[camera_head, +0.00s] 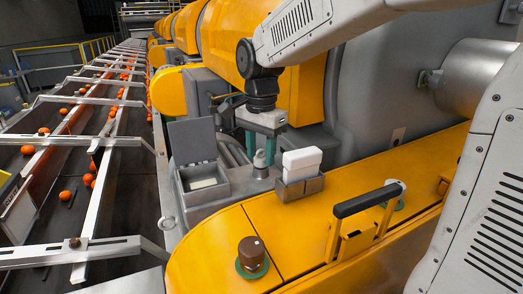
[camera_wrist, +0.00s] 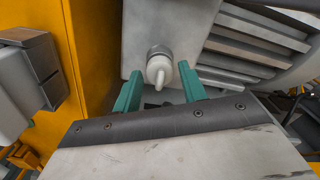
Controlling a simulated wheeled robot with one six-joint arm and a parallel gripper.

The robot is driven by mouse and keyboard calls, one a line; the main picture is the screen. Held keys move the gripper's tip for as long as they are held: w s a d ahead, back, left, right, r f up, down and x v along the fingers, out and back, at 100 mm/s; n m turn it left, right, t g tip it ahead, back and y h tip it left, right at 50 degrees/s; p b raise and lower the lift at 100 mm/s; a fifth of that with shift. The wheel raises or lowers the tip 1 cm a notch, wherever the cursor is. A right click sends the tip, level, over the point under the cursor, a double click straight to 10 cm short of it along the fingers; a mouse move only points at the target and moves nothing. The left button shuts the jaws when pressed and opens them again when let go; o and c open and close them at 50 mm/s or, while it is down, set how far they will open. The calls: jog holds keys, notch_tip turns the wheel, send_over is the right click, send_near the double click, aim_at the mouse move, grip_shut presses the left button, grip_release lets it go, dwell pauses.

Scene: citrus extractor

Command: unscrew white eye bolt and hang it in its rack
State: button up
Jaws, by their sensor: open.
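The white eye bolt (camera_wrist: 158,72) stands in a round grey collar on a light grey plate in the wrist view. In the head view the eye bolt (camera_head: 260,160) is small and pale, just below the fingertips. My gripper (camera_head: 258,148) is open, with its teal fingers pointing down. In the wrist view my gripper (camera_wrist: 160,69) has one finger on each side of the bolt in the picture. I see a gap on both sides and no clear contact. I cannot identify the bolt's rack for certain in either view.
An open grey box (camera_head: 207,190) with a raised lid stands left of the bolt. A brown holder (camera_head: 300,186) with white blocks stands to the right. A brown knob (camera_head: 252,252) and a black handle (camera_head: 368,198) rise from the yellow cover (camera_head: 300,225). A conveyor (camera_head: 70,190) with oranges runs at left.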

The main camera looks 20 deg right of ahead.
jog(key=shift+m, duration=0.9)
jog(key=shift+m, duration=0.9)
jog(key=shift+m, duration=0.8)
jog(key=c, duration=0.5)
jog(key=shift+n, duration=0.9)
jog(key=shift+c, duration=0.2)
